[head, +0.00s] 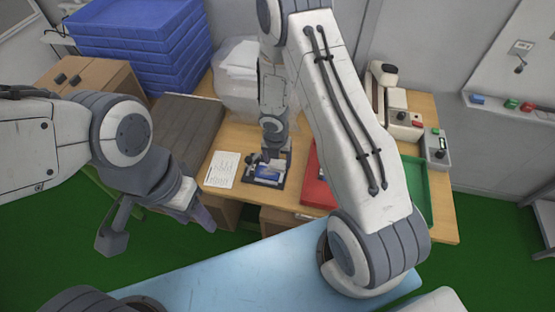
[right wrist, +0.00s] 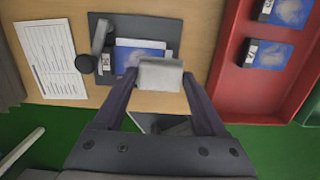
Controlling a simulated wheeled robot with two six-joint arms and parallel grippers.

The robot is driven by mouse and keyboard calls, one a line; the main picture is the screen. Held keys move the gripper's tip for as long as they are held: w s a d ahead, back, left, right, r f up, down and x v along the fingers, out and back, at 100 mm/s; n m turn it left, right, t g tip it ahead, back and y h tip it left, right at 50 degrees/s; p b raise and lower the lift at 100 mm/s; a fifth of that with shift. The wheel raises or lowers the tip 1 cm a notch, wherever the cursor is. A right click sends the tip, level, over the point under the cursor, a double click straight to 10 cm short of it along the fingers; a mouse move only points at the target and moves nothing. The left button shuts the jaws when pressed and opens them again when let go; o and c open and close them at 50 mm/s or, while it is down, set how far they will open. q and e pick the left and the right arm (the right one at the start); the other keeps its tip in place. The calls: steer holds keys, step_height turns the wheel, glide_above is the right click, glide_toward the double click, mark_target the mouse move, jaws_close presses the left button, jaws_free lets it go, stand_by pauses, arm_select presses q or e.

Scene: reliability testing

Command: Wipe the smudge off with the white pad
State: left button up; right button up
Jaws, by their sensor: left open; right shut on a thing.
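My right gripper (right wrist: 157,80) is shut on the white pad (right wrist: 160,76), whose pale block shows between the fingers in the right wrist view. In the head view my right gripper (head: 266,158) is small and over the dark fixture (head: 278,181). A blue panel (right wrist: 138,58) with a white-and-black label lies on this fixture, and it also shows in the head view (head: 267,173). The pad overlaps the panel's near side in the picture; I cannot tell whether they touch. I cannot make out a smudge on this panel. My left gripper (head: 158,230) is open and empty, away from the table.
A red tray (right wrist: 228,85) holds blue panels with pale marks, right of the fixture. A green tray (head: 414,180) stands further right. A printed sheet (right wrist: 48,58) lies left of the fixture. Blue crates (head: 140,45) are stacked behind, and a device (head: 436,148) stands at right.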

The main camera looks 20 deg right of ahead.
mark_target(278, 163)
arm_select(q)
steer(key=shift+r+p, duration=0.35)
steer(key=shift+r, duration=0.4)
arm_select(e)
steer(key=shift+r, duration=0.75)
arm_select(q)
steer(key=shift+r, duration=0.15)
arm_select(e)
steer(key=shift+r, duration=0.1)
step_height(278, 163, up, 3)
steer(key=p, duration=0.3)
arm_select(q)
step_height(278, 163, up, 3)
steer(key=shift+f, duration=0.1)
